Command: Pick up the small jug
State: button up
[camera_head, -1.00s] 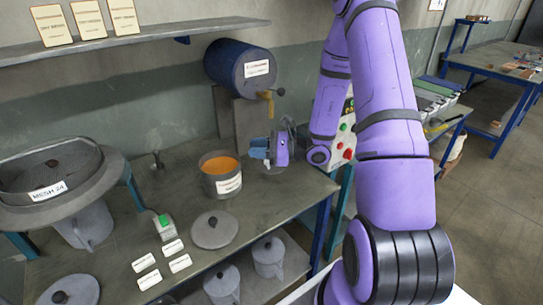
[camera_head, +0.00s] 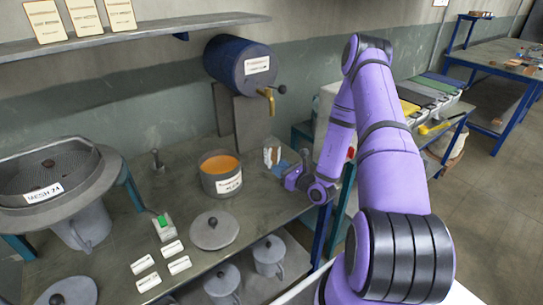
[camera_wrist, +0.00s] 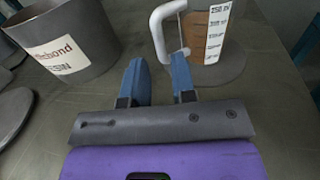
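The small jug (camera_wrist: 212,38) is clear with a white handle, a printed scale and brown liquid showing inside. It stands upright on the bench, also seen in the head view (camera_head: 271,153) below the drum's tap. My gripper (camera_wrist: 159,62) is open, its two blue fingers pointing at the handle. The lower end of the white handle shows between the fingertips, with the right finger close to the gap between handle and body. I cannot tell whether they touch. In the head view my gripper (camera_head: 285,168) is low over the bench, just in front of the jug.
A grey pot (camera_head: 221,182) of orange content stands left of the jug; it also shows in the wrist view (camera_wrist: 62,45). A blue drum (camera_head: 240,66) with a brass tap (camera_head: 266,96) is behind. A round lid (camera_head: 214,231) lies in front. The bench edge is close on the right.

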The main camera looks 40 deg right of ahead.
jog(key=x, duration=0.7)
jog(key=shift+w+f, duration=0.1)
jog(key=shift+w, duration=0.1)
jog(key=shift+c, duration=0.3)
grip_shut()
